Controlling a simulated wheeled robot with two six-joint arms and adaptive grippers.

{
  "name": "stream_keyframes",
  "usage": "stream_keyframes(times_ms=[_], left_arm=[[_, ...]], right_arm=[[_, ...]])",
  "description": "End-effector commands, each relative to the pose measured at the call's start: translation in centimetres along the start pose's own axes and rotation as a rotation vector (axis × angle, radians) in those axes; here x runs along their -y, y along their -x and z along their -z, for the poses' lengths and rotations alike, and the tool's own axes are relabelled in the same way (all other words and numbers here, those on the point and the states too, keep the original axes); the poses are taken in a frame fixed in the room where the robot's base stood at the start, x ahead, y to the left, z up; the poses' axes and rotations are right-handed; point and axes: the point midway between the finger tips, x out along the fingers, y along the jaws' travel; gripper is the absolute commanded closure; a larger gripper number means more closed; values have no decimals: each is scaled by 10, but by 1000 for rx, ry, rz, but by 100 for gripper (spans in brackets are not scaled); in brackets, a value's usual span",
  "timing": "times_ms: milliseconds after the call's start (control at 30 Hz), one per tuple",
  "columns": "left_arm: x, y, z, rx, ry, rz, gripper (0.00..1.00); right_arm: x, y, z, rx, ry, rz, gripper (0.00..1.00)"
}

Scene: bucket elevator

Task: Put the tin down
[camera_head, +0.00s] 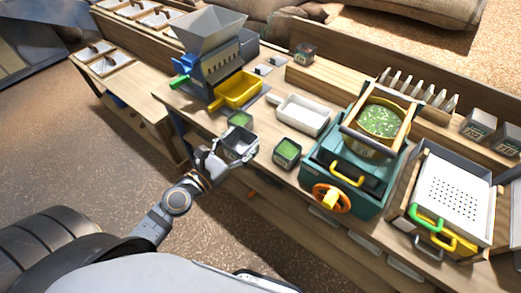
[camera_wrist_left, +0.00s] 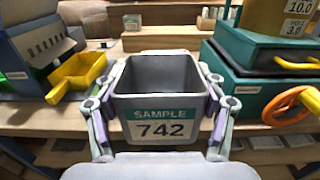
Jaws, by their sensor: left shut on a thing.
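The grey square tin (camera_wrist_left: 160,85), labelled SAMPLE 742, is held upright in my left gripper (camera_wrist_left: 160,110), with a finger on each side. In the head view the tin (camera_head: 240,143) is at the front edge of the bench, and my left gripper (camera_head: 228,158) reaches it from the lower left. The tin looks empty inside. I cannot tell whether its base touches the bench. My right gripper is not in view.
Two small tins with green contents (camera_head: 287,153) (camera_head: 240,119) stand close by. A white tray (camera_head: 302,115) lies behind. A yellow tray (camera_head: 238,90) sits below the grey hopper (camera_head: 208,35). The teal machine (camera_head: 345,170) with an orange wheel (camera_head: 332,198) stands to the right.

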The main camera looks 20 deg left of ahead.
Motion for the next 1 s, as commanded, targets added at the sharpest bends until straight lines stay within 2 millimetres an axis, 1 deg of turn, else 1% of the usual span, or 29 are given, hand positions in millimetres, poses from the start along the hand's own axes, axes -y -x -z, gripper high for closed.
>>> stream_keyframes(times_ms=[67,133,333,400,433,500,633,700,867,933,1000], left_arm=[[-2,-4,1,2,1,-3,72],[-5,-16,6,5,2,-6,72],[-17,-72,31,6,4,-3,72],[-22,-92,41,5,3,-2,72],[-23,-97,54,2,2,-1,72],[-26,-109,70,1,2,1,72],[-29,-124,87,1,2,0,72],[-31,-128,90,1,0,0,72],[-31,-130,93,-1,0,0,72],[-33,-137,103,1,0,0,72],[-33,-137,120,-2,1,1,72]], right_arm=[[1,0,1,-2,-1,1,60],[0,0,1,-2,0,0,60],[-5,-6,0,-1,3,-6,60],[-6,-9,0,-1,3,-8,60],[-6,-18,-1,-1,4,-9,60],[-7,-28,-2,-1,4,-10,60],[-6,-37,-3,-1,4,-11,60],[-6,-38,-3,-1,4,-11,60],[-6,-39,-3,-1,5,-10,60],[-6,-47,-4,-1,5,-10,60],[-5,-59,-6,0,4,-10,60]])
